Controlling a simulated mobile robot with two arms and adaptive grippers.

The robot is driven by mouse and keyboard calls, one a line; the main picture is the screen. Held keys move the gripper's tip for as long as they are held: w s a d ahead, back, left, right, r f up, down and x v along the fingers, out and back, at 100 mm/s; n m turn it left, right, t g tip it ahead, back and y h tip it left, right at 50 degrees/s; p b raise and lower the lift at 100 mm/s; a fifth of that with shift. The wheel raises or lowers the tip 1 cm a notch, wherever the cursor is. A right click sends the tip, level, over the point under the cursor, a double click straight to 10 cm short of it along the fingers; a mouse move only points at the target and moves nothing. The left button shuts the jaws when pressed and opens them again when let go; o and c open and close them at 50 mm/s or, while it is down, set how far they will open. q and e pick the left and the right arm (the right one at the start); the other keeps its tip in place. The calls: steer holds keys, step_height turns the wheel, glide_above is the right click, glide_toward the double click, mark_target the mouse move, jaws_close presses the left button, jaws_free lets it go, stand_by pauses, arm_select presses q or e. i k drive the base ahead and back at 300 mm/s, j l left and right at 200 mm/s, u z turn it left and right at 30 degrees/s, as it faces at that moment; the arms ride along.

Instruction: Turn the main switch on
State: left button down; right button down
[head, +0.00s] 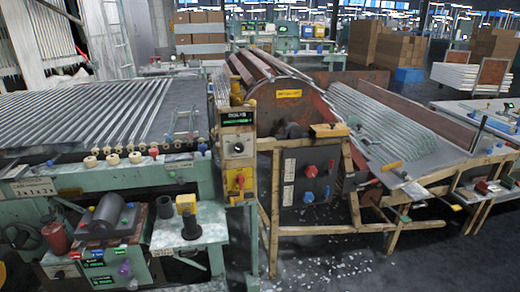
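A narrow upright control post stands in the middle. It carries a yellow switch plate with a red handle (240,181), a pale box with a dark round knob (239,148) and a lit green display (237,117). To its right, a dark panel (290,200) has a red knob (311,171) and a blue knob (308,197). No readable label shows which of these is the main switch, and the on or off position is too small to tell. Neither of my grippers is in view.
A green machine bench (140,182) with rows of glass tubes fills the left. A small table (188,238) juts out in front of it. A wooden-framed machine (330,229) stands right of the post. Glass shards (345,265) litter the dark floor in front.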

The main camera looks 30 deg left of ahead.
mark_target(239, 179)
steer(key=u, duration=1.2)
